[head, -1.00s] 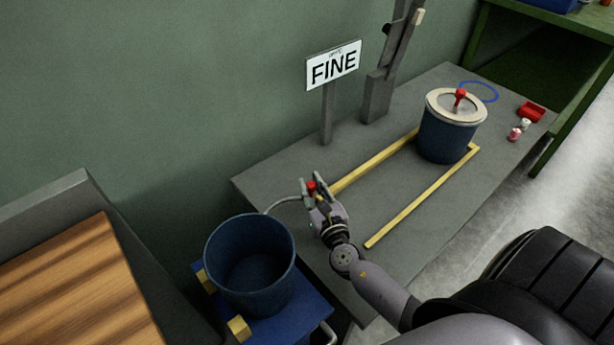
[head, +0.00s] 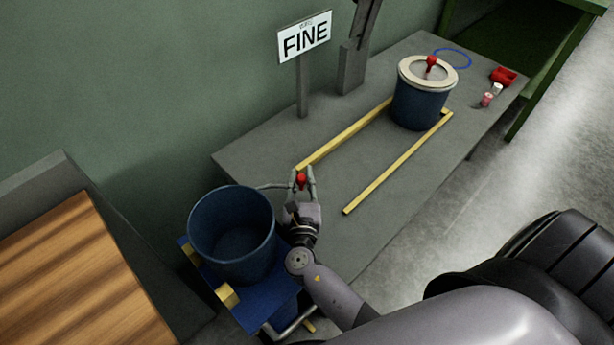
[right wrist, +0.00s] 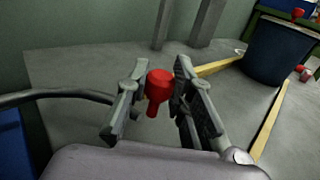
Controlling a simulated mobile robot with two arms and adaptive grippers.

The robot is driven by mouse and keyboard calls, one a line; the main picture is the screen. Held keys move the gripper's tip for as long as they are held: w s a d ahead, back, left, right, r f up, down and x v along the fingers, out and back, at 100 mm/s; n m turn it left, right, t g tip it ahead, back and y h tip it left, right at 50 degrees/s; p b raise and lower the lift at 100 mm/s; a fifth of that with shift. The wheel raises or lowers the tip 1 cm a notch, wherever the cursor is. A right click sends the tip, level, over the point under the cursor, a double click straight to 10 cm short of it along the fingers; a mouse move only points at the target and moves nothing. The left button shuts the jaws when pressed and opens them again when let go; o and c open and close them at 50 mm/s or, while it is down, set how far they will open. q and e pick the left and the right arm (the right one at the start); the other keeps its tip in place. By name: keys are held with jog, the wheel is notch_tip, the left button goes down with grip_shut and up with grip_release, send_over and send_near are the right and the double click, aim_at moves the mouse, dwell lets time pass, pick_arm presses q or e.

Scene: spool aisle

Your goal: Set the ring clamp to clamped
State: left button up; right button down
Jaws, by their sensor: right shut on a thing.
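A grey curved lever (head: 272,186) with a red knob (head: 301,180) reaches right from the rim of the blue bin (head: 231,236); it looks like the ring clamp's handle. My right gripper (head: 304,175) is shut on the red knob, just right of the bin and over the table's near left end. In the right wrist view the knob (right wrist: 158,88) sits between the two fingers, and the lever (right wrist: 62,95) curves in from the left. How the lever joins the bin's rim is too small to tell. My left gripper is not in view.
The bin stands on a blue cart (head: 262,298) with yellow blocks. Yellow rails (head: 385,170) lie on the grey table (head: 330,205). A lidded blue drum (head: 420,108), a blue ring (head: 468,60) and a red tray (head: 503,76) are at the far end. A FINE sign (head: 304,38) stands behind.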

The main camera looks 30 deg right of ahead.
jog(key=c, duration=1.4)
grip_release()
jog(key=shift+o, duration=0.2)
jog(key=v, duration=1.2)
jog(key=shift+c, duration=0.6)
